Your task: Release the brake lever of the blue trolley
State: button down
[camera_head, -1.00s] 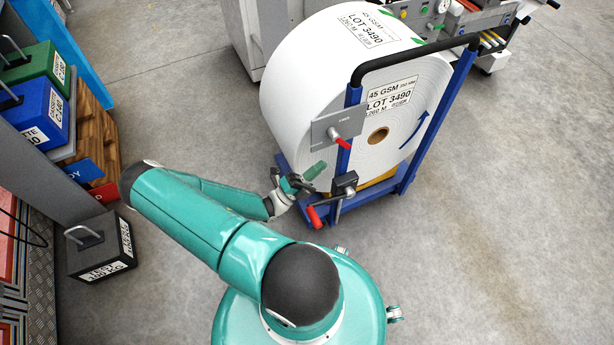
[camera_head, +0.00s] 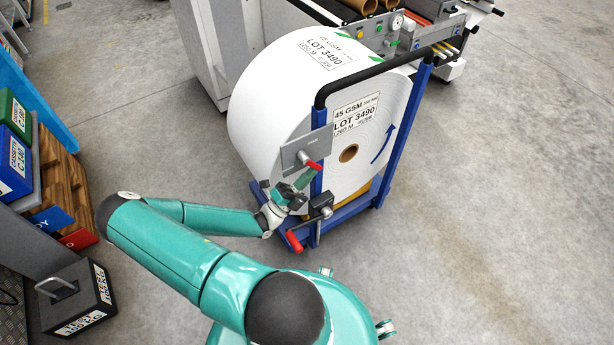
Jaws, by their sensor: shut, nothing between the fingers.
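The blue trolley (camera_head: 385,170) carries a large white paper roll (camera_head: 262,110). A red-tipped lever (camera_head: 314,165) sits on a grey plate (camera_head: 298,152) on the trolley's left upright. A second lever with a red grip (camera_head: 293,241) points down-left from a black block (camera_head: 321,205) near the trolley's base. The frame does not show which one is the brake. My gripper (camera_head: 298,186) is shut and empty, just below and left of the upper lever and above the lower one. Its fingertips look small, and contact with the upper lever cannot be told.
A grey machine (camera_head: 215,45) stands behind the trolley. At left are a green cassette (camera_head: 12,112) and a blue cassette (camera_head: 14,165) beside wooden blocks (camera_head: 62,180). A dark test weight (camera_head: 78,300) stands at lower left. The floor at right is clear.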

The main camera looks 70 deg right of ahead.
jog(key=shift+s+d+g+h, duration=0.2)
jog(key=shift+g+h, duration=0.1)
jog(key=shift+s+d+r, duration=0.35)
jog(key=shift+s+d, duration=0.25)
jog(key=shift+d, duration=0.1)
jog(key=shift+s+d+r, duration=0.35)
jog(key=shift+s+d, duration=0.2)
jog(key=shift+d, duration=0.1)
jog(key=shift+x, duration=0.9)
jog(key=shift+r, duration=0.15)
send_near(318, 170)
jog(key=shift+w+d+f, duration=0.1)
jog(key=shift+w+f, duration=0.15)
jog(key=shift+f, duration=0.5)
